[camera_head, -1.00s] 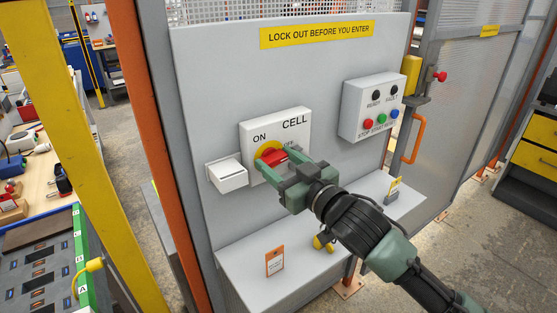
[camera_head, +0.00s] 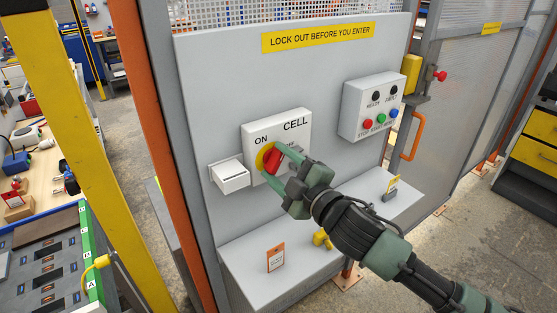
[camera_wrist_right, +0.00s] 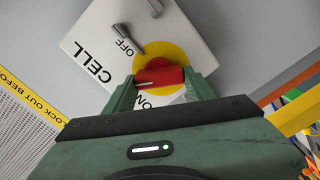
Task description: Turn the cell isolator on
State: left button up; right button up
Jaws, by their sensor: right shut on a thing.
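The cell isolator (camera_head: 295,124) is a white box on the grey panel, marked CELL, ON and OFF. Its red handle (camera_head: 272,159) sits on a yellow disc (camera_head: 261,158) and stands tilted, leaning up to the right. My right gripper (camera_head: 274,164) is shut on the red handle, one finger above right and one below left. The wrist view shows the handle (camera_wrist_right: 162,78) between both fingers, with OFF readable and ON partly covered. My left gripper is not in view.
A white box (camera_head: 230,176) juts out left of the isolator. A button box (camera_head: 371,107) with red, green and blue buttons is at right. A ledge (camera_head: 240,262) below holds an orange-edged tag (camera_head: 275,259), a yellow item (camera_head: 321,239) and a small yellow-topped item (camera_head: 391,188).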

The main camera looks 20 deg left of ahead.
jog(key=n+p, duration=0.1)
jog(key=n, duration=0.5)
jog(key=shift+f, duration=0.15)
dwell(0.6)
jog(key=o, duration=1.4)
jog(key=b+v, duration=0.1)
jog(key=v, duration=0.7)
